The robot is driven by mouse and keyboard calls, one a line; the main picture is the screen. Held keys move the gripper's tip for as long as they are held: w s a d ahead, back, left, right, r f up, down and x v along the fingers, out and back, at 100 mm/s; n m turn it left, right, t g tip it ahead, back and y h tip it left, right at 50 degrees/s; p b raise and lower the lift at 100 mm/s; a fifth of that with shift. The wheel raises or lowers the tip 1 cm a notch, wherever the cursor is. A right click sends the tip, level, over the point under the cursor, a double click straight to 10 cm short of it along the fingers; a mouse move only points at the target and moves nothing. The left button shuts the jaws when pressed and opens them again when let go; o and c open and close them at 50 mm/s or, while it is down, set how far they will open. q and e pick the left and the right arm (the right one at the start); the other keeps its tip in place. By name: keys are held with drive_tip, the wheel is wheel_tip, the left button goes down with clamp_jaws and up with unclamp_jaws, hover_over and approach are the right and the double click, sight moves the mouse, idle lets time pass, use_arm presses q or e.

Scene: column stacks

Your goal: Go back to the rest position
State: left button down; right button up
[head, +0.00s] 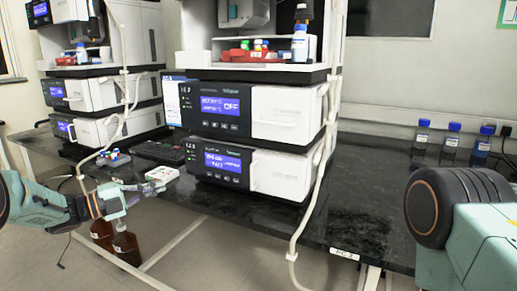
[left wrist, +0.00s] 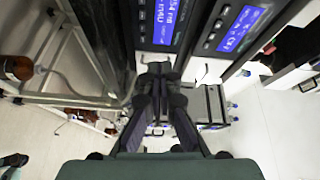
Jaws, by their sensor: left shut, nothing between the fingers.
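My left gripper (head: 156,187) is in front of the black bench's front edge, at the lower left of the head view. Its fingers are shut and empty and point right, close to a small white box with coloured marks (head: 162,174) on the bench. I cannot tell whether they touch it. In the left wrist view the fingers (left wrist: 160,70) come together at the centre, near the instrument fronts. Part of my right arm shows at the right edge of the head view; its gripper is out of view.
A two-unit instrument stack (head: 263,142) stands on the black bench (head: 362,190), with another stack (head: 93,93) to its left. Blue-capped bottles (head: 453,138) stand at the back right. Brown bottles (head: 126,247) are below the bench edge. The bench's right part is mostly clear.

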use_arm(q)
wheel_tip(320, 180, down, 13)
drive_tip(key=s+n+t+y, duration=0.25)
drive_tip(key=n+y, duration=0.45)
drive_tip(key=n, duration=0.8)
drive_tip(key=s+d+f+n+g+y, duration=0.35)
drive_tip(key=s+f+n, duration=0.35)
drive_tip(key=s+f, duration=0.4)
drive_tip(key=s+d+f+n+g+y+p, duration=0.1)
drive_tip(key=s+f+n+g, duration=0.2)
drive_tip(key=s, duration=0.7)
drive_tip(key=s+f+n+g+y, duration=0.2)
drive_tip(key=s+f, duration=0.3)
drive_tip(key=s, duration=0.4)
drive_tip(key=s+r+g, duration=0.1)
drive_tip(key=s+g, duration=0.1)
drive_tip(key=s, duration=0.7)
drive_tip(key=s+r+g+p, duration=0.1)
drive_tip(key=s+g, duration=0.2)
drive_tip(key=s, duration=0.7)
drive_tip(key=shift+s+d+r+y, duration=0.15)
drive_tip(key=shift+d+r+y, duration=0.2)
drive_tip(key=shift+y, duration=0.1)
